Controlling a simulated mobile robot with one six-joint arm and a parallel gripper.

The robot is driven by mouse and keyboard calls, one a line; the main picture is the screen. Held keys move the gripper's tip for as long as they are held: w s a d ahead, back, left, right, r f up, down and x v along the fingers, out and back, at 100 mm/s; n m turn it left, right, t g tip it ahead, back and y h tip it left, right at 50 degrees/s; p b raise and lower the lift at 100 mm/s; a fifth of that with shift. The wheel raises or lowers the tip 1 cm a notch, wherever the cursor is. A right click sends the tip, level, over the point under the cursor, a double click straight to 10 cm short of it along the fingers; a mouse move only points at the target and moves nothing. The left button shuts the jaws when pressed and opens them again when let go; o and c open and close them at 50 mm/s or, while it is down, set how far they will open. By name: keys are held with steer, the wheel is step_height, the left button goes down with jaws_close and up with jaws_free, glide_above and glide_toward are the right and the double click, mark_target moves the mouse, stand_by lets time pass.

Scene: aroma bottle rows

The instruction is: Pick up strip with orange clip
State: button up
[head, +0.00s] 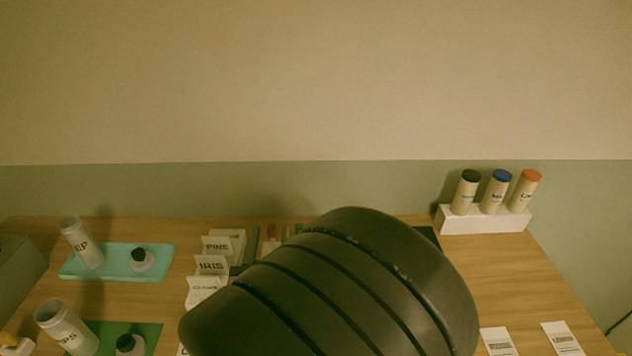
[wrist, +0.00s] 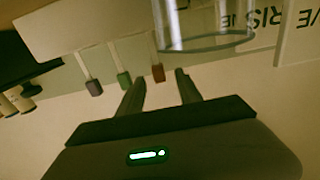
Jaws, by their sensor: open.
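The reddish-orange clip is the rightmost of the three. My gripper (wrist: 160,76) is open, and this clip shows between its two fingertips. I cannot tell whether the fingers are level with it in depth. In the head view, a small reddish top (head: 271,231) shows just behind my dark arm, which hides most of that area.
A clear glass vessel (wrist: 205,42) is close to the clips. Labelled white cards (head: 211,265) stand in a row left of my arm. Teal tray (head: 112,273) and green mat (head: 145,329) lie further left. A white block (head: 484,225) bears three capped bottles at back right.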

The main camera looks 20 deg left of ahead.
mark_target(271, 231)
steer(key=x, duration=0.3)
jaws_close()
